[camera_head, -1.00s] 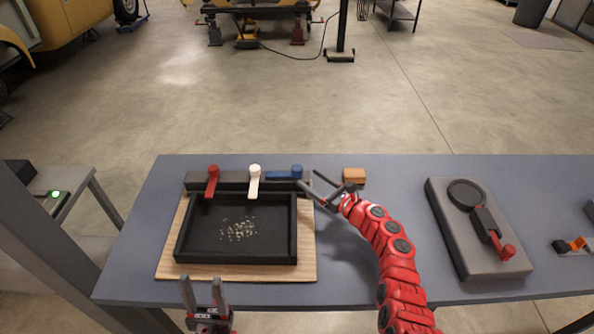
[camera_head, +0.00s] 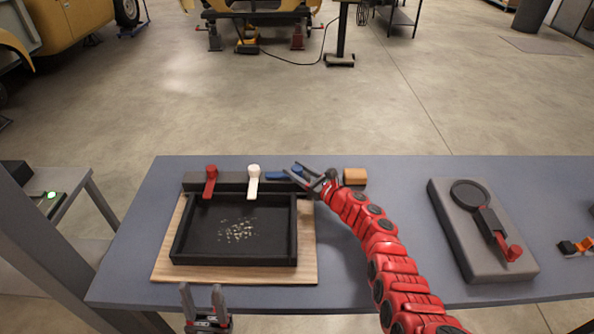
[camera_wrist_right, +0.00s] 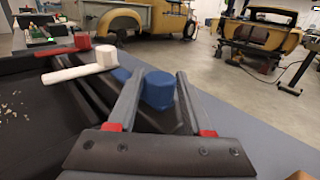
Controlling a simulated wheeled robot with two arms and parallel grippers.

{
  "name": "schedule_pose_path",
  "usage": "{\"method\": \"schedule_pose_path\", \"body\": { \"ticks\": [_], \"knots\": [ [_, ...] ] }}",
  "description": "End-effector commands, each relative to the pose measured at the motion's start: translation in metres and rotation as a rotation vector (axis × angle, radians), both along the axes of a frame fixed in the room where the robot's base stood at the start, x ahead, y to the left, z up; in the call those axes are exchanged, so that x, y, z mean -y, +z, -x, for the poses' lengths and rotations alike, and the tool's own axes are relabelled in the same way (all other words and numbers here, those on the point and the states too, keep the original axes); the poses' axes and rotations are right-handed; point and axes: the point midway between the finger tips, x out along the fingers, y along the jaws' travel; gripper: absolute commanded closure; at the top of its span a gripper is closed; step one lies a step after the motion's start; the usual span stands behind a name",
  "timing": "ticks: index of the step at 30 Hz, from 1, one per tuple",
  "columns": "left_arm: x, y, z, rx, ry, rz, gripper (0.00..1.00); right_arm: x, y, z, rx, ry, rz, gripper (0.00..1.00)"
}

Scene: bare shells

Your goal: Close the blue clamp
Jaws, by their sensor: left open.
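The blue clamp (camera_head: 278,175) is a blue lever with a round knob, on a dark bar behind the black tray. Its lever lies sideways along the bar. The red clamp (camera_head: 211,182) and white clamp (camera_head: 253,181) beside it point toward the tray. My right gripper (camera_head: 292,167) is open at the blue clamp's knob end. In the right wrist view the blue knob (camera_wrist_right: 159,91) stands between its two spread fingers; whether either finger touches it I cannot tell. My left gripper (camera_head: 201,287) is open and empty in front of the tray's board.
The black tray (camera_head: 184,230) with pale crumbs sits on a wooden board (camera_head: 165,270). A wooden block (camera_head: 355,176) lies right of my right gripper. A grey fixture (camera_head: 465,255) with a red handle stands further right. The table between is partly free.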

Motion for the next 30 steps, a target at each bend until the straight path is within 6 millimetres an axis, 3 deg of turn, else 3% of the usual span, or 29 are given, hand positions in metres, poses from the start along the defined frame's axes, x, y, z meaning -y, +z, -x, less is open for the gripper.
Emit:
{"method": "schedule_pose_path", "body": {
  "ticks": [1,8,30],
  "knots": [
    [0.0000,0.0000,-0.0001,0.000,0.000,0.000,0.47,0.0001,-0.0001,0.0001,0.000,0.000,0.000,0.60],
    [0.0000,0.0000,0.0000,0.000,0.000,0.000,0.47,0.0001,-0.0002,0.0001,0.000,0.000,0.000,1.00],
    [0.0000,0.0000,0.0000,0.000,0.000,0.000,0.47,0.0003,-0.0005,0.0001,-0.001,0.000,0.000,1.00]
  ]
}}
